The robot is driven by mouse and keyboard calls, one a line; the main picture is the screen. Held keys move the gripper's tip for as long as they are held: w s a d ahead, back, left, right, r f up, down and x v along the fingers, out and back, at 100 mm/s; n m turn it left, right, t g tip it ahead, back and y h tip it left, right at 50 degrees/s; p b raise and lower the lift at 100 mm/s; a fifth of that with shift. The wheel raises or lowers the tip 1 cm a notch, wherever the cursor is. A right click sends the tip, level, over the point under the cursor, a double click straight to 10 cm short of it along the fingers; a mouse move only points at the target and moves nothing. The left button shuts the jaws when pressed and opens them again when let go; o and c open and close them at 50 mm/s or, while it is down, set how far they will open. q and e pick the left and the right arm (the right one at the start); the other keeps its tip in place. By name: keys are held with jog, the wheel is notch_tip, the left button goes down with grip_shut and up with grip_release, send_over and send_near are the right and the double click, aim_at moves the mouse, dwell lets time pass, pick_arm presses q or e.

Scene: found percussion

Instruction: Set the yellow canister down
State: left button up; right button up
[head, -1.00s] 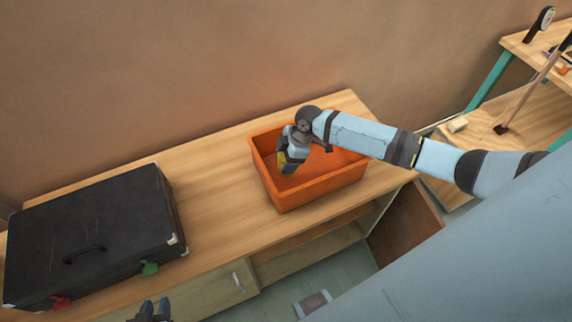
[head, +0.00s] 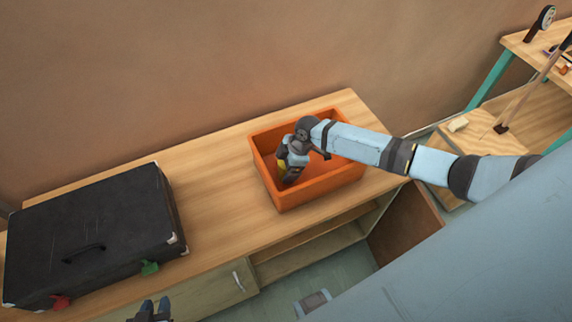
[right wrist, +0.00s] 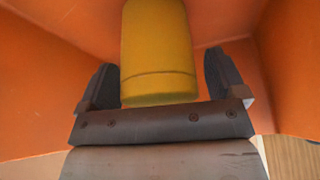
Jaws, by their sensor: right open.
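The yellow canister (right wrist: 158,50) is inside the orange bin (head: 318,188), near its left side. In the head view only a small strip of the canister (head: 281,167) shows beside my right gripper (head: 290,178). My right gripper reaches down into the bin. In the right wrist view its two fingers (right wrist: 160,78) stand apart on either side of the canister, with a gap at each side. The canister's lower contact with the bin floor is hidden. My left gripper (head: 154,310) shows at the bottom edge of the head view, in front of the counter; its fingers look apart.
The bin stands on a wooden counter (head: 215,180). A black case (head: 90,235) with red and green clasps lies on the counter's left. Bare counter lies between case and bin. A shelf unit (head: 530,85) with a broom-like tool and small items stands at the right.

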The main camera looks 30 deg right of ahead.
jog(key=shift+r, duration=0.3)
jog(key=v, duration=1.1)
jog(key=shift+d+r, duration=0.2)
jog(key=shift+r, duration=0.15)
